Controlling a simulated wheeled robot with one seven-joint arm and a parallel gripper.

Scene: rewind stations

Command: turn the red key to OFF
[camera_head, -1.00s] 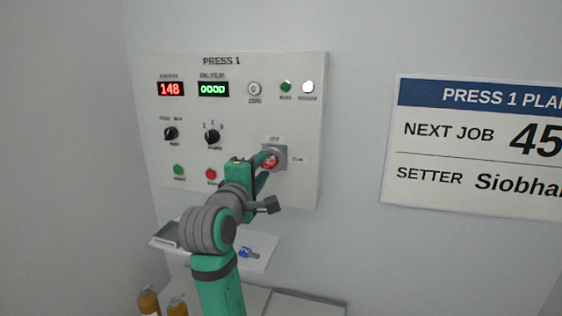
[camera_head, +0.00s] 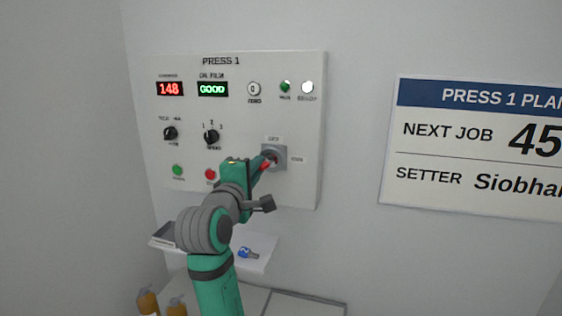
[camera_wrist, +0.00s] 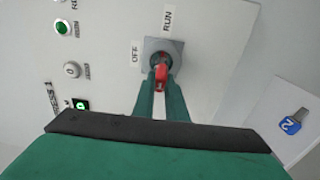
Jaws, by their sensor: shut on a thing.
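The red key (camera_wrist: 161,74) is at the grey square key switch (camera_wrist: 177,48) on the press panel. It also shows in the head view (camera_head: 266,165) at the front of the switch plate (camera_head: 281,155). My gripper (camera_wrist: 163,86) is shut on the key, with one green finger on each side of it. It also shows in the head view (camera_head: 262,167). The OFF label (camera_head: 273,139) is above the switch and the RUN label (camera_head: 297,160) is to its right. My fingers partly hide the key, and I cannot tell which label it points to.
The white panel (camera_head: 235,120) carries displays, two black knobs and several buttons. Below it, a shelf (camera_head: 262,262) holds a blue-tagged key (camera_head: 247,253). Bottles (camera_head: 148,300) stand lower left. A job sign (camera_head: 470,145) hangs on the right.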

